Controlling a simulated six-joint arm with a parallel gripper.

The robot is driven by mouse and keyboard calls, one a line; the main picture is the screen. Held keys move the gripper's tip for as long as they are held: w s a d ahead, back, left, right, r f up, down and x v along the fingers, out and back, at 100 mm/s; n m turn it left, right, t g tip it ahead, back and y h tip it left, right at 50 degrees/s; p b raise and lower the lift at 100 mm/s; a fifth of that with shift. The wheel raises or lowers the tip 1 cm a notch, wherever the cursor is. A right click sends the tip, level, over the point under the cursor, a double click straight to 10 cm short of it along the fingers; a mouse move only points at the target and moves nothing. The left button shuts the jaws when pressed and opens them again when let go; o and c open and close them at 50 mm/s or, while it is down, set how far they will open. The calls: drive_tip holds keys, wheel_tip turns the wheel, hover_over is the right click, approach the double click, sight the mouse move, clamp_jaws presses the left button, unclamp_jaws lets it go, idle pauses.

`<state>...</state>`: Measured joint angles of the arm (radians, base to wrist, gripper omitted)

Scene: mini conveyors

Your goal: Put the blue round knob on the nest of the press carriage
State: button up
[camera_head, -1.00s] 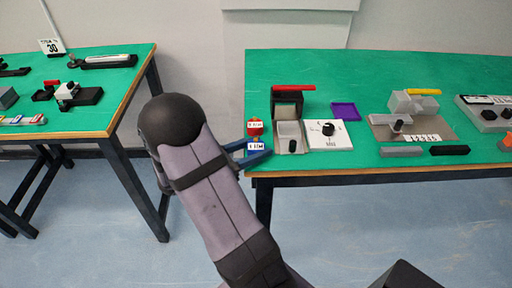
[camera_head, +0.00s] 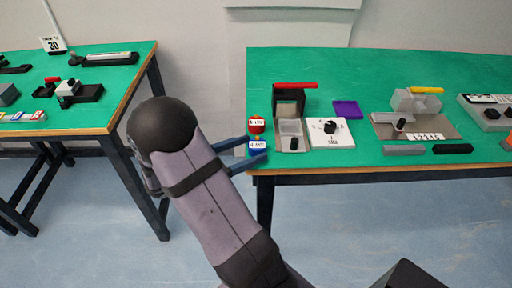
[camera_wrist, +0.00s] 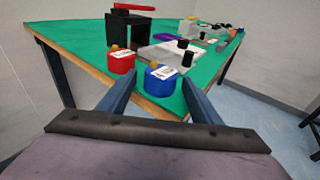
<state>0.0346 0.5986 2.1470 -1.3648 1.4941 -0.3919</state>
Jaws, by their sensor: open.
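The blue round knob (camera_head: 257,148) has a white label and sits at the near left corner of the right green table. It also shows in the wrist view (camera_wrist: 161,82). My gripper (camera_head: 256,147) is open, with its two blue fingers at the blue knob; in the wrist view they lie on either side of it (camera_wrist: 158,84). I cannot tell whether they touch it. The press (camera_head: 289,101) is black with a red handle. Its light grey carriage (camera_head: 291,128) lies in front, with a small black post near its front end. The nest is not clearly discernible.
A red labelled knob (camera_head: 256,126) stands just behind the blue one, close to my fingers. A white plate with a black dial (camera_head: 331,133) is right of the carriage. A purple tray (camera_head: 346,109) lies behind it. The table edge is close below my gripper.

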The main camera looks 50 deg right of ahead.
sight(249, 149)
drive_tip(key=shift+o, duration=0.3)
drive_tip(key=shift+v, duration=2.05)
drive_tip(key=shift+w, duration=0.1)
